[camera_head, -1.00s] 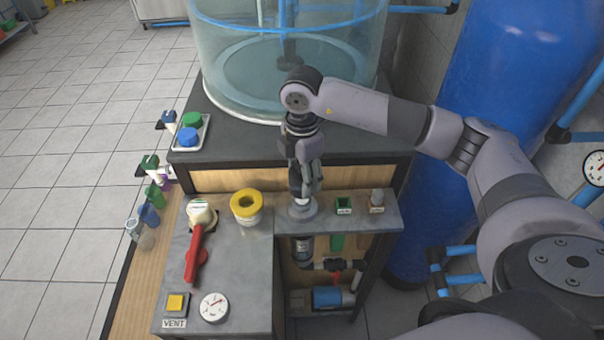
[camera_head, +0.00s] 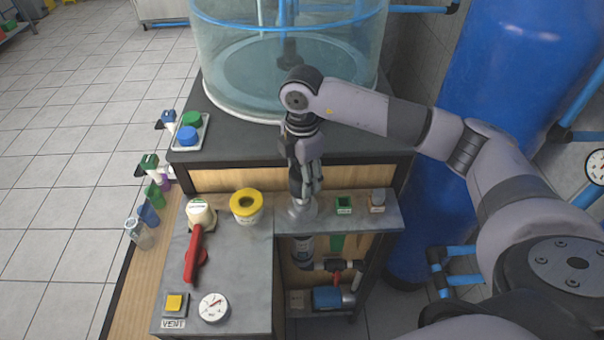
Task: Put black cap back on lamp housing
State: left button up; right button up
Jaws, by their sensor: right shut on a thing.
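My right gripper (camera_head: 305,188) points down over the grey metal lamp housing (camera_head: 302,211), which is set in the narrow grey shelf right of the bench top. The gripper is shut on a dark piece that looks like the black cap (camera_head: 294,184). The fingers hide much of this piece, and I cannot tell whether it touches the housing's top. The housing's lower part (camera_head: 302,248) shows below the shelf. My left gripper is not in view.
A yellow-ringed pot (camera_head: 246,205) and red-handled valve (camera_head: 196,255) are left. A clear tank (camera_head: 225,60) stands behind.

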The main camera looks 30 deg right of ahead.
jog(key=shift+f+b, duration=0.65)
jog(key=shift+f, duration=0.25)
jog(key=shift+f+b, duration=0.65)
jog(key=shift+f, duration=0.25)
jog(key=shift+f, duration=0.1)
dwell(0.4)
jog(key=shift+f+b, duration=0.8)
jog(key=shift+f+b, duration=0.3)
jog(key=shift+f, duration=0.05)
jog(key=o, duration=1.2)
